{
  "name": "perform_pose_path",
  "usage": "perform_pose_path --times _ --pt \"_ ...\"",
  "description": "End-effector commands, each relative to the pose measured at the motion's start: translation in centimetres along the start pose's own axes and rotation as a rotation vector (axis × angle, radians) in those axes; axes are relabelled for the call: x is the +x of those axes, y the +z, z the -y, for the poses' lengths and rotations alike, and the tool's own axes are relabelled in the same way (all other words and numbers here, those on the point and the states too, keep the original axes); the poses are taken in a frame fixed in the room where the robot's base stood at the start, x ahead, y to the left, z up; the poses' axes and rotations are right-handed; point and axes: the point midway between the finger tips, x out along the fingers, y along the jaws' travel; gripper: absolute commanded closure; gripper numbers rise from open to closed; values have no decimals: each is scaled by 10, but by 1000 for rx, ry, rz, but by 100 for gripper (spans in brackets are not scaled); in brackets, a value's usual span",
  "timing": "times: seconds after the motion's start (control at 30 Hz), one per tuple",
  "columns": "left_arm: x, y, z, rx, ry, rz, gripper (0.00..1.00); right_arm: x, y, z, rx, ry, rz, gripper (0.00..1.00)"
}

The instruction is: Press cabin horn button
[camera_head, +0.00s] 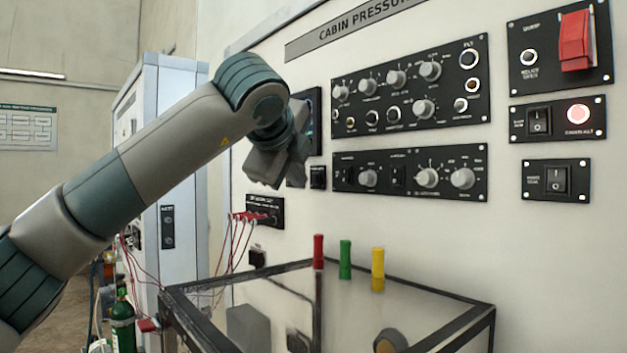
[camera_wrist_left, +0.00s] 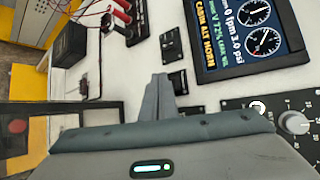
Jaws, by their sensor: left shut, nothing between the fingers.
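My left gripper (camera_head: 268,178) is in front of the panel, by the lower left of the display screen (camera_head: 314,120). In the left wrist view its fingers (camera_wrist_left: 158,80) are shut together with nothing between them. In that view the screen (camera_wrist_left: 243,35) reads "CABIN ALT HORN". Two small black switch plates, one upper (camera_wrist_left: 171,45) and one lower (camera_wrist_left: 178,82), sit between the fingertips and the screen. One small black switch (camera_head: 318,177) shows just right of the gripper in the head view. Labels are too small to read, so I cannot tell which is the horn button. Contact is not visible.
A knob panel (camera_head: 410,90) and a second knob panel (camera_head: 410,171) are right of the screen. Red, green and yellow handles (camera_head: 345,260) stand on the glass-topped box (camera_head: 470,325) below. Red-wired jacks (camera_head: 264,210) are under the gripper. A red guarded switch (camera_head: 575,40) is upper right.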

Motion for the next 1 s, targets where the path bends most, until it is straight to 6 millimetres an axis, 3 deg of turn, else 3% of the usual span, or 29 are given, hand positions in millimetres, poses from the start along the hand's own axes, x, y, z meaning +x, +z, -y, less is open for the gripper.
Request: perform_pose_path --times 1.0 --pt "7 -5 5 0 0 0 100 5 4 2 2 -1 0 69"
